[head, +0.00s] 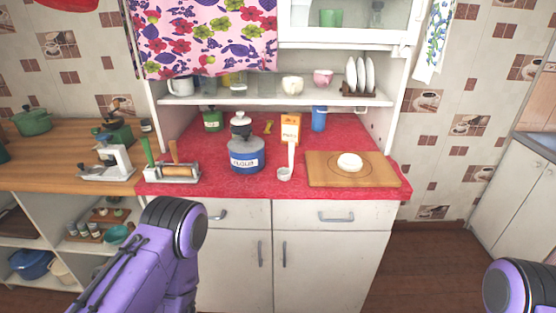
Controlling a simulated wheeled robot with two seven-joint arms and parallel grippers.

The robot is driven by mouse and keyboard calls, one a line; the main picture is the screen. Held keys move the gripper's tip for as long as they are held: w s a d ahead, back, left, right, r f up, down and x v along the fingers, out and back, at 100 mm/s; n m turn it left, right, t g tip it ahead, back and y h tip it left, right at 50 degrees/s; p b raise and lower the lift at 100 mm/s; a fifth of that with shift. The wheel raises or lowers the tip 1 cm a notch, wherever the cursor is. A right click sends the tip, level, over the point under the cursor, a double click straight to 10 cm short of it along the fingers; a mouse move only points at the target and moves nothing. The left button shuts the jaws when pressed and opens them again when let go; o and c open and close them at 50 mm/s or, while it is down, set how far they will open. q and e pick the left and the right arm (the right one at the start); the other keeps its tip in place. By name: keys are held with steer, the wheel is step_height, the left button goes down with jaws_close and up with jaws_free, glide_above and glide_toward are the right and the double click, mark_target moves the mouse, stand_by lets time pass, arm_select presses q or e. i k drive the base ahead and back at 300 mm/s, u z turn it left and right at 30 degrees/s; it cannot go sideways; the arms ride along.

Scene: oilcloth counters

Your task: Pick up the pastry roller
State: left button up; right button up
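A small pale tray (160,179) sits at the left end of the red counter. In it lies what looks like the pastry roller (178,171), a light roller with a brown wooden handle pointing up. A green-handled tool (149,152) stands beside it in the same tray. My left arm comes in at the lower left, below and in front of the counter, and its gripper is not visible. Only a piece of my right arm shows at the lower right corner, and its gripper is out of view too.
A shelf (270,99) overhangs the back.

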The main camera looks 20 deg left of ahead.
mark_target(172, 144)
steer(key=k, duration=0.5)
steer(key=u, duration=1.5)
steer(key=i, duration=1.15)
steer(key=z, duration=0.2)
